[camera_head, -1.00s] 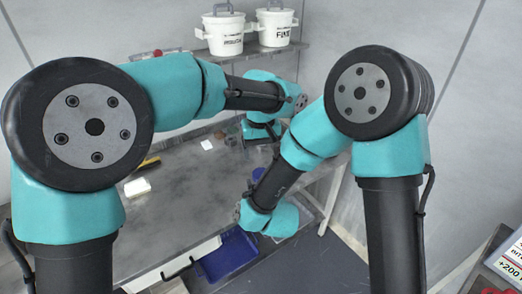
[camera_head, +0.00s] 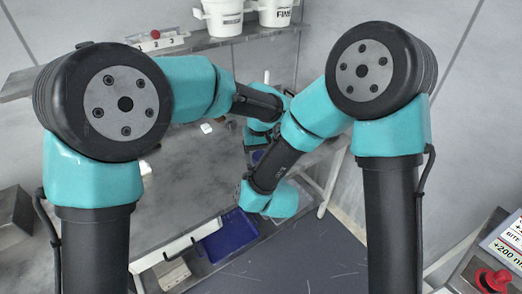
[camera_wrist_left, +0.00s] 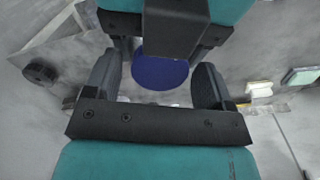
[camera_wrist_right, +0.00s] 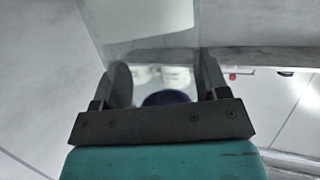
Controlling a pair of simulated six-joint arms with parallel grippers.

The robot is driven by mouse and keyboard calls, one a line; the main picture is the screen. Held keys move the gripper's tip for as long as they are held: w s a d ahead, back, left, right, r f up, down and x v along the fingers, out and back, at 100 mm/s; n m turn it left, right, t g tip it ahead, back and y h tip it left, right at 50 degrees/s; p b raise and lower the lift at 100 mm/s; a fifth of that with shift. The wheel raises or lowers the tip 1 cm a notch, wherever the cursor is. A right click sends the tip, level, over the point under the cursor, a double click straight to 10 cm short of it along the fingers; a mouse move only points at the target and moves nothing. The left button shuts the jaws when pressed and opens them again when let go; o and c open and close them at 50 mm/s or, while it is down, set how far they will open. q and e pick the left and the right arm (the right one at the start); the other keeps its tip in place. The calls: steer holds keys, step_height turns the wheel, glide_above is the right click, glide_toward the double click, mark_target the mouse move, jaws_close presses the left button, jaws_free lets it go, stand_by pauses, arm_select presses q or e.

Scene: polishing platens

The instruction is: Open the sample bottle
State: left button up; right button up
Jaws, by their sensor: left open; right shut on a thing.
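The sample bottle's blue round cap (camera_wrist_left: 160,73) shows between the fingers of my left gripper (camera_wrist_left: 158,82) in the left wrist view. The left fingers are open, one on each side of the cap; I cannot tell whether they touch it. My right gripper (camera_wrist_right: 165,82) is shut on the bottle, whose clear body (camera_wrist_right: 155,48) shows between its fingers in the right wrist view. A dark blue round part (camera_wrist_right: 166,97) shows there too. In the head view my arms hide most of the bottle and both gripper tips.
A back shelf (camera_head: 255,32) holds two white buckets (camera_head: 223,17) and a numbered rack (camera_head: 155,40). A blue bin (camera_head: 229,240) sits below the grey bench (camera_head: 190,185). A red button (camera_head: 492,280) is at the lower right. Bench left of the grippers looks mostly clear.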

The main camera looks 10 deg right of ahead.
arm_select(q)
steer(key=c, duration=0.9)
steer(key=shift+n, duration=1.5)
steer(key=shift+c, duration=0.2)
steer(key=shift+r, duration=1.2)
steer(key=shift+r, duration=1.9)
